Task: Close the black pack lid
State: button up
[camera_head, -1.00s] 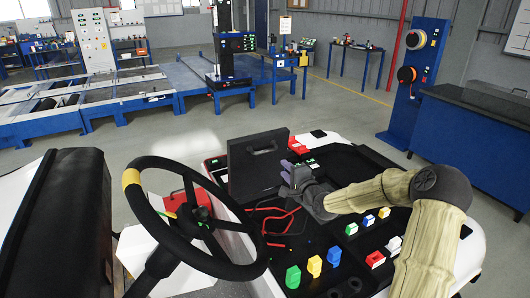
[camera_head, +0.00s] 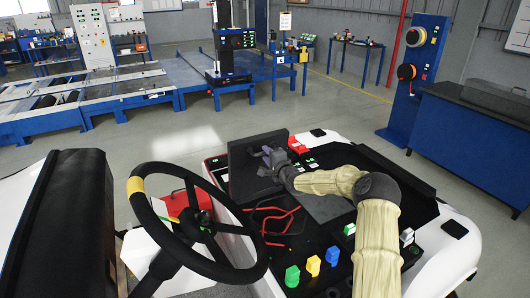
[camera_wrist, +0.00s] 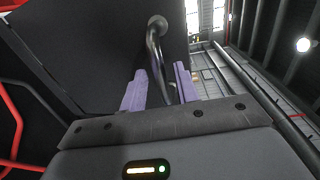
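The black pack lid (camera_head: 241,172) stands raised, tilted up at the far left side of the open pack bay in the head view. In the wrist view the lid's dark face (camera_wrist: 95,45) fills the upper left, with a curved metal handle (camera_wrist: 155,50) on it. My gripper (camera_head: 274,157) is at the lid's upper part in the head view. In the wrist view my gripper's two purple fingers (camera_wrist: 160,88) are apart, with the handle's bar between them. A gap shows beside the bar, so I see no firm grip.
Red cables (camera_head: 282,217) lie in the open bay below the lid. The black steering wheel (camera_head: 140,225) stands to the left. Green, yellow and blue connectors (camera_head: 313,265) line the near side of the bay. A red block (camera_head: 297,145) sits just right of the lid.

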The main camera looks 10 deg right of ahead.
jog(key=shift+x, duration=1.1)
jog(key=shift+c, duration=0.2)
grip_shut()
jog(key=shift+a+p, duration=0.1)
jog(key=shift+p, duration=0.2)
